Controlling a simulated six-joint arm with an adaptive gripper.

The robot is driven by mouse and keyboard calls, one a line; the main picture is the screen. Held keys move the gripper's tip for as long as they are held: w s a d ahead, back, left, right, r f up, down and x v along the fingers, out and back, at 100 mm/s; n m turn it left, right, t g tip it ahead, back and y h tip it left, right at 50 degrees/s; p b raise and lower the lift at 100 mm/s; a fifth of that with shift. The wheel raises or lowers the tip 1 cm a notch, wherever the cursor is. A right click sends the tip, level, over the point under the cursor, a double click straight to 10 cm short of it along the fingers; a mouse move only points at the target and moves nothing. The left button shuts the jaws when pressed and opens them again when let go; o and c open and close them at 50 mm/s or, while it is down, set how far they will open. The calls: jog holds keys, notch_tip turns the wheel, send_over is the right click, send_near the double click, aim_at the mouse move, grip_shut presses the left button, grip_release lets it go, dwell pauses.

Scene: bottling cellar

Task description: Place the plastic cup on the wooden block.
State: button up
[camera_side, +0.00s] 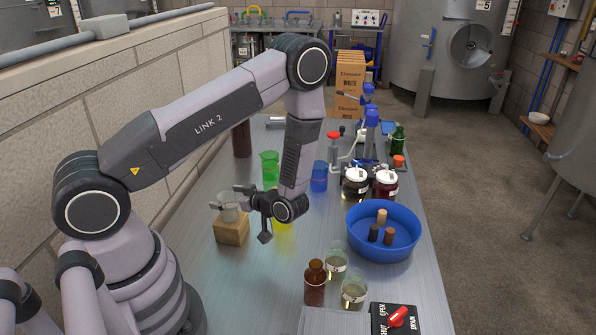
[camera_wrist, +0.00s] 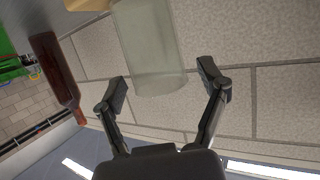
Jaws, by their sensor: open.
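The plastic cup (camera_side: 229,212) is clear and pale. My gripper (camera_side: 232,197) is open at the upper part of the cup. In the wrist view the cup (camera_wrist: 150,45) lies in line with the gap between my open fingertips (camera_wrist: 164,84), with clear space on both sides. A tan corner of the wooden block (camera_wrist: 85,5) shows at the top edge there. The cup's exact contact with the block is not clear.
A green beaker (camera_side: 269,168) and a blue beaker (camera_side: 319,177) stand behind my gripper. A blue basin (camera_side: 382,245) holds small stoppers. A brown bottle (camera_side: 315,283) and glass beakers (camera_side: 354,292) stand at the front. A stone wall (camera_side: 190,85) borders the left.

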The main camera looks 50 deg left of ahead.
jog(key=shift+r, duration=0.15)
jog(key=v, duration=1.1)
jog(key=w+d+r+m+t+h, duration=0.1)
jog(key=w+r+m+t+h, duration=0.15)
jog(key=w+r+t, duration=0.35)
jog(key=w+d+r+m+t+h, duration=0.2)
jog(key=w+r+t+h, duration=0.15)
jog(key=w, duration=0.35)
jog(key=w+d+r+m+t+h, duration=0.2)
jog(key=d+r+m+t+h, duration=0.25)
jog(key=r, duration=0.45)
jog(key=s+d+r+m+h, duration=0.4)
jog(key=s+r+m+h, duration=0.25)
jog(key=s+r, duration=0.35)
jog(key=s+a+m+g+y, duration=0.1)
jog(key=s+a+m, duration=0.2)
jog(key=s, duration=0.6)
jog(key=s+a+f+m+g+y, duration=0.1)
jog(key=s+a+m+g+y, duration=0.1)
jog(key=s, duration=0.8)
jog(key=shift+a+f+m, duration=0.15)
jog(key=shift+a+m, duration=0.3)
jog(key=shift+m, duration=0.3)
